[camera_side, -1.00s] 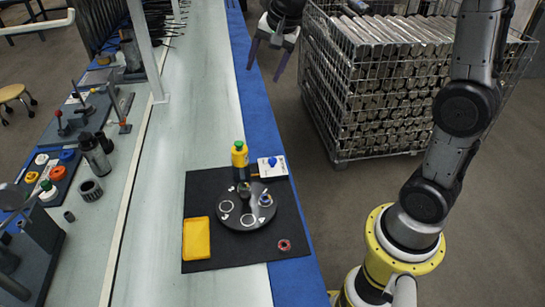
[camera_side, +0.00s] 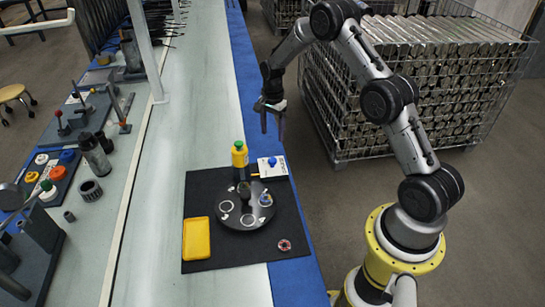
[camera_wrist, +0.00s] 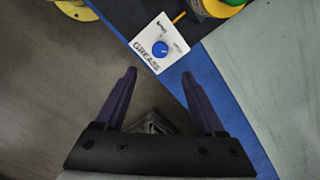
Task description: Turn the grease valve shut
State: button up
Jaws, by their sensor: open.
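The grease valve is a white plate (camera_side: 279,171) with a round blue knob (camera_side: 272,161), at the back right corner of the black mat. In the wrist view the blue knob (camera_wrist: 160,49) sits on the white plate (camera_wrist: 146,38), which reads "GREASE" and has small marks, too small to read surely. My gripper (camera_side: 272,122) is open and empty. It hangs with fingers pointing down, above and behind the valve, over the blue table edge. In the wrist view the gripper's fingers (camera_wrist: 160,74) are spread apart, with the knob beyond and roughly between their tips.
A yellow bottle with a green cap (camera_side: 239,154) stands just left of the valve. A dark round turntable (camera_side: 240,219), a yellow tray (camera_side: 197,240) and a small red ring (camera_side: 284,245) are on the black mat (camera_side: 230,257). A wire crate (camera_side: 345,140) of metal tubes stands behind right.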

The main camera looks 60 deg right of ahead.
aim_at(273, 159)
notch_tip(273, 159, down, 12)
jog(key=shift+r, duration=0.1)
jog(key=shift+c, duration=0.3)
grip_shut()
dwell(0.3)
